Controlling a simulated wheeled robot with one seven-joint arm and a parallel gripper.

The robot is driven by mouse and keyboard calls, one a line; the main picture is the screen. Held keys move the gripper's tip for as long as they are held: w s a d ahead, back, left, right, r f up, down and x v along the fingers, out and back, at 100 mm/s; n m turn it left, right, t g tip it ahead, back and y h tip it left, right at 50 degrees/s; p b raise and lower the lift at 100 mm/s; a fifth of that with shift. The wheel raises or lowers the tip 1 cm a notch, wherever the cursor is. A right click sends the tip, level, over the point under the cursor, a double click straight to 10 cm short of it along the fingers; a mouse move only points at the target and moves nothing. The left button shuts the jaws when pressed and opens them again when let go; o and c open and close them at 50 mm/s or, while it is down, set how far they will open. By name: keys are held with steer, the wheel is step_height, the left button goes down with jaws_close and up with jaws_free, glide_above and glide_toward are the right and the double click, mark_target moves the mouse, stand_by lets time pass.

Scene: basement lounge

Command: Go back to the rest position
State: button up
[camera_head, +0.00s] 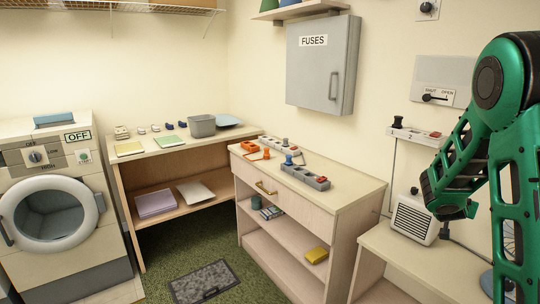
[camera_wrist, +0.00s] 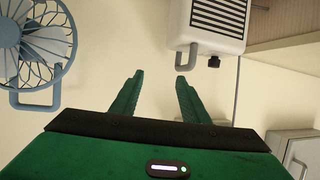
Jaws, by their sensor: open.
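My arm is green and black and folded at the right of the head view. My gripper (camera_head: 458,208) is at its lower end, near the white grilled unit (camera_head: 412,219); its fingers are hard to make out there. In the wrist view my gripper (camera_wrist: 159,80) shows two green fingers spread apart with nothing between them. The white grilled unit (camera_wrist: 217,22) is beyond the fingertips at the upper right, apart from them.
A blue fan (camera_wrist: 35,48) is left of the fingers. The low bench (camera_head: 395,254) carries the grilled unit. A wooden cabinet (camera_head: 345,201) with switch blocks stands left of it. A fuse box (camera_head: 322,63) and lever panel (camera_head: 440,78) hang on the wall. A washer (camera_head: 55,205) stands far left.

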steer(key=s+a+g+y, duration=0.3)
steer(key=s+g, duration=0.2)
steer(key=s, duration=1.3)
steer(key=s+a+g+y, duration=0.1)
steer(key=s+a+y, duration=0.1)
steer(key=s+a, duration=0.3)
steer(key=s+a+n+g+y, duration=0.1)
steer(key=s+a, duration=0.4)
steer(key=s, duration=0.7)
steer(key=s+a+n+g+y, duration=0.1)
steer(key=s+a+g+y, duration=0.2)
steer(key=s+a, duration=0.2)
steer(key=s, duration=0.3)
steer(key=shift+s+a, duration=0.15)
steer(key=shift+f, duration=0.1)
steer(key=shift+w+f, duration=0.25)
steer(key=shift+w, duration=0.4)
steer(key=shift+c, duration=1.1)
steer(key=shift+w, duration=0.1)
steer(key=shift+c, duration=0.4)
